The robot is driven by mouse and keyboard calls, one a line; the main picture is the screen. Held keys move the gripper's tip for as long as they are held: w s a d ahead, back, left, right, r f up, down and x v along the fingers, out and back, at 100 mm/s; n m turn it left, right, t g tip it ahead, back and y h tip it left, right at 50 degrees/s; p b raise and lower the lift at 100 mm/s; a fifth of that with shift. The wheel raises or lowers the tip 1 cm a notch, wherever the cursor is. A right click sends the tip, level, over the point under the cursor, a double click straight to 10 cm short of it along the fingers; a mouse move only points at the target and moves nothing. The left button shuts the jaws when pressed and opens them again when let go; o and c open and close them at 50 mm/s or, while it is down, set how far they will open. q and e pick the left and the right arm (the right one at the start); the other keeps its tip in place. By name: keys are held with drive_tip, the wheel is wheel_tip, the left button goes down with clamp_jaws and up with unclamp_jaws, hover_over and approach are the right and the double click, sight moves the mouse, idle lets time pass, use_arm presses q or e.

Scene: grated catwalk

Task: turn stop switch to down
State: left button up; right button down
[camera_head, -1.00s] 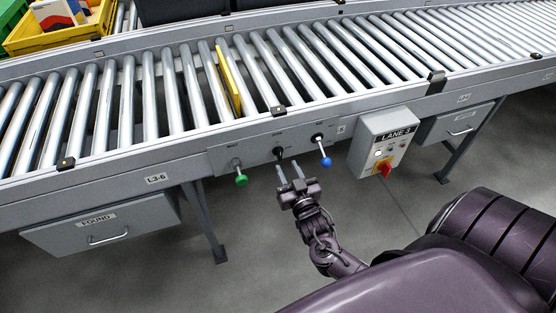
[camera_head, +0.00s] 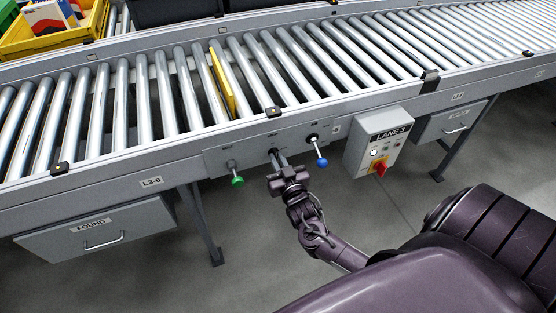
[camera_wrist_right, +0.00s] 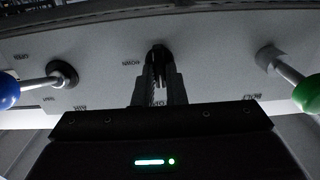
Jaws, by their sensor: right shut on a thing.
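The row of three switches sits on the conveyor's side panel (camera_head: 210,162). The middle black switch (camera_head: 273,151) stands between a green-knobbed lever (camera_head: 237,181) and a blue-knobbed lever (camera_head: 321,162). Its label is too small to read in the head view. My right gripper (camera_head: 279,161) reaches up to the middle switch, its fingers shut on it. In the right wrist view the black switch (camera_wrist_right: 158,48) shows between the fingertips (camera_wrist_right: 157,72), partly hidden by them. The blue knob (camera_wrist_right: 8,92) is at left and the green knob (camera_wrist_right: 308,94) at right there. My left gripper is out of view.
A grey "LANE 3" box (camera_head: 360,158) with a red knob (camera_head: 380,169) hangs right of the switches. A drawer (camera_head: 60,236) hangs below at left. Rollers, a yellow divider (camera_head: 222,82) and a yellow crate (camera_head: 40,43) lie above. The floor below is open.

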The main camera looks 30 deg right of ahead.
drive_tip(key=shift+m, duration=0.9)
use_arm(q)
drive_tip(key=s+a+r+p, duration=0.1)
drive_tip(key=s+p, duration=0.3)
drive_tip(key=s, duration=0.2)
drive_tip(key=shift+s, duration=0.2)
use_arm(e)
drive_tip(key=m, duration=1.6)
drive_tip(key=shift+d+f, duration=0.2)
drive_tip(key=shift+f, duration=0.1)
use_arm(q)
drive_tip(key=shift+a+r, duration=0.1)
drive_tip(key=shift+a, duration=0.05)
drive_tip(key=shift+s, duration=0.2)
